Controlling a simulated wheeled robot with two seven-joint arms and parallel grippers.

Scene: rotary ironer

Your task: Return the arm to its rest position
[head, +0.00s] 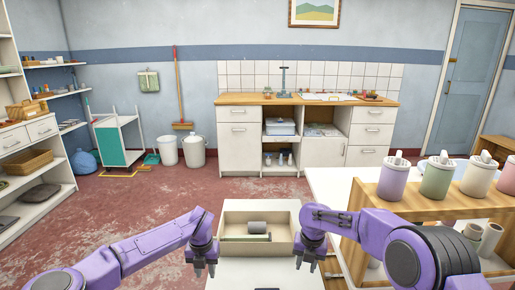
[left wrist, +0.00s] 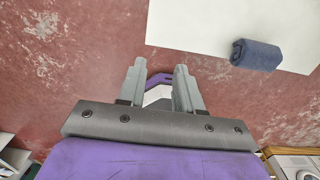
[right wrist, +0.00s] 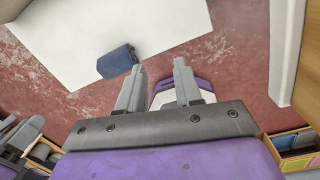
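My left gripper (head: 205,270) hangs at the left edge of the white table (head: 235,275), pointing down. Its fingers are apart and empty in the left wrist view (left wrist: 158,68), over red floor beside the table. My right gripper (head: 312,264) hangs near the table's right edge, pointing down. Its fingers are apart with nothing between them in the right wrist view (right wrist: 160,66). A folded dark blue cloth lies on the white surface in the left wrist view (left wrist: 257,55) and the right wrist view (right wrist: 117,62), clear of both grippers.
A beige open box (head: 283,217) with a dark grey roller (head: 257,228) stands behind the table, between the arms. A wooden rack (head: 400,206) with several pastel canisters stands close to my right arm. Red floor (head: 120,215) is open at the left.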

